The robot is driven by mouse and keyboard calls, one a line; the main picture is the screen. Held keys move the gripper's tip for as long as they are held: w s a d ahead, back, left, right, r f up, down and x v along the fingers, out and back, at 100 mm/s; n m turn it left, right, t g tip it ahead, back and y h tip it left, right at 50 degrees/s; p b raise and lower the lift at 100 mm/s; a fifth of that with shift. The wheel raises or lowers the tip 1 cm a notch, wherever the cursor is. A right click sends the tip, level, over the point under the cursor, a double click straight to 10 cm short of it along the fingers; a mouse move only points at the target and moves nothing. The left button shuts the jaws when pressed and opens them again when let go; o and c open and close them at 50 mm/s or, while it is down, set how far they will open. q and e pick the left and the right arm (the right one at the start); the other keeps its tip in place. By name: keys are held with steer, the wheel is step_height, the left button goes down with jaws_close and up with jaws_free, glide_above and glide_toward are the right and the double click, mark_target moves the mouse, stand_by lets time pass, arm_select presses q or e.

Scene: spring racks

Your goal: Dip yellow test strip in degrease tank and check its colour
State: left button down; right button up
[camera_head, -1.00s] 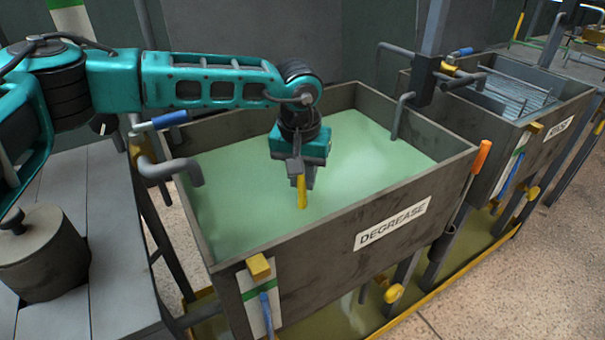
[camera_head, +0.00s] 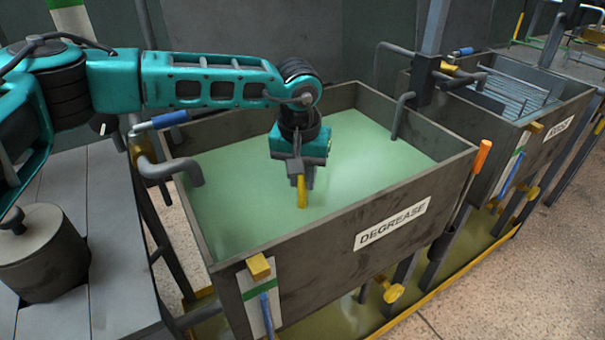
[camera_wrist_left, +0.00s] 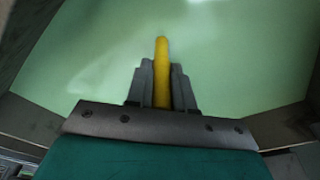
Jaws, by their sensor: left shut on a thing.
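My left gripper (camera_head: 300,182) hangs over the tank labelled DEGREASE (camera_head: 392,224), pointing down at its pale green liquid (camera_head: 370,150). It is shut on the yellow test strip (camera_head: 302,194), which sticks out below the fingers. In the left wrist view the strip (camera_wrist_left: 162,70) stands between the two grey fingers (camera_wrist_left: 162,85), its free end toward the liquid. I cannot tell whether the tip touches the liquid. The strip looks plain yellow where it shows. My right gripper is not in view.
The tank's front wall and rims surround the gripper. Bent grey pipes (camera_head: 170,168) reach over the left rim. A second tank with a rack (camera_head: 515,85) stands at the right. A lidded grey pot (camera_head: 42,255) sits on the table at the left.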

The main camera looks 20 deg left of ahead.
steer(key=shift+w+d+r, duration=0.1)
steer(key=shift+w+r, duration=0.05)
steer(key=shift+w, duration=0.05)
arm_select(q)
steer(key=shift+r, duration=0.2)
step_height(320, 180, up, 9)
steer(key=p, duration=0.6)
steer(key=shift+r, duration=0.1)
step_height(320, 180, up, 6)
steer(key=p, duration=0.4)
steer(key=shift+r, duration=0.2)
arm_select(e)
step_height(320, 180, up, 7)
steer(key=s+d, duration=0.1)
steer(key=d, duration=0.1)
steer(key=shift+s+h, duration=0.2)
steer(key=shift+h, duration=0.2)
